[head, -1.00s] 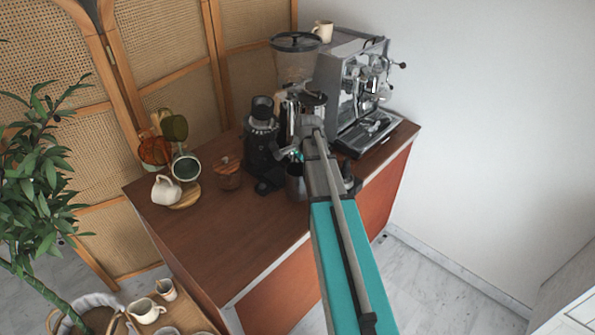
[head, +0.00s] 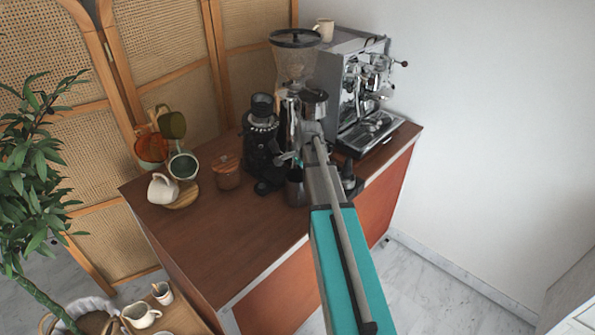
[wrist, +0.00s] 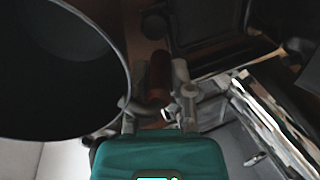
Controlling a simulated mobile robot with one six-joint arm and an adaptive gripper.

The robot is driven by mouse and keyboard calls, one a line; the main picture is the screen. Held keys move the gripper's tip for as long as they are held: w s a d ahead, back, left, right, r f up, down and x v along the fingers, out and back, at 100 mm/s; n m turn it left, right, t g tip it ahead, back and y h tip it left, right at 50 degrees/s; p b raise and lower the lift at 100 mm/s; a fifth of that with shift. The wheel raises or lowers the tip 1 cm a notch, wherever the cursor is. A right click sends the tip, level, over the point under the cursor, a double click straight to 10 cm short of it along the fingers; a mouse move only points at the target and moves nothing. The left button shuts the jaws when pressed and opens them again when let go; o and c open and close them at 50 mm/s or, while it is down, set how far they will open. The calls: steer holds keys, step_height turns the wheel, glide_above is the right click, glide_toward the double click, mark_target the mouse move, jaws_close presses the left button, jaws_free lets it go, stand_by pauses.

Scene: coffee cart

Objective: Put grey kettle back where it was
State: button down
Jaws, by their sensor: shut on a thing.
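The grey kettle (head: 315,106) shows in the head view as a metal cylinder with a dark top, just beyond the end of my arm. In the wrist view a large, dark round rim, seemingly the kettle's (wrist: 126,62), fills the left. My gripper (wrist: 157,108) is shut on its brown handle, with a finger on each side. In the head view my gripper (head: 313,138) is over the counter's right part, and my arm hides some of the kettle. I cannot tell whether the kettle's base touches anything.
A coffee machine (head: 352,85) stands behind right, and a grinder with a clear hopper (head: 293,65) behind. A dark tamper (head: 349,180) is near the front edge. The wooden counter (head: 235,235) is clear at front left.

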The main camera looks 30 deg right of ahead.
steer(key=shift+f, duration=0.1)
steer(key=c, duration=0.5)
jaws_free()
steer(key=p+v, duration=1.1)
steer(key=v, duration=0.1)
stand_by(0.5)
stand_by(0.6)
steer(key=s+a+n+g, duration=0.1)
steer(key=s+a+n, duration=0.7)
steer(key=a, duration=0.3)
steer(key=s+a+n+g, duration=0.2)
steer(key=s+a+n, duration=0.6)
steer(key=a, duration=0.4)
steer(key=shift+s+f+h, duration=0.2)
steer(key=shift+s+h, duration=0.15)
steer(key=shift+h, duration=0.05)
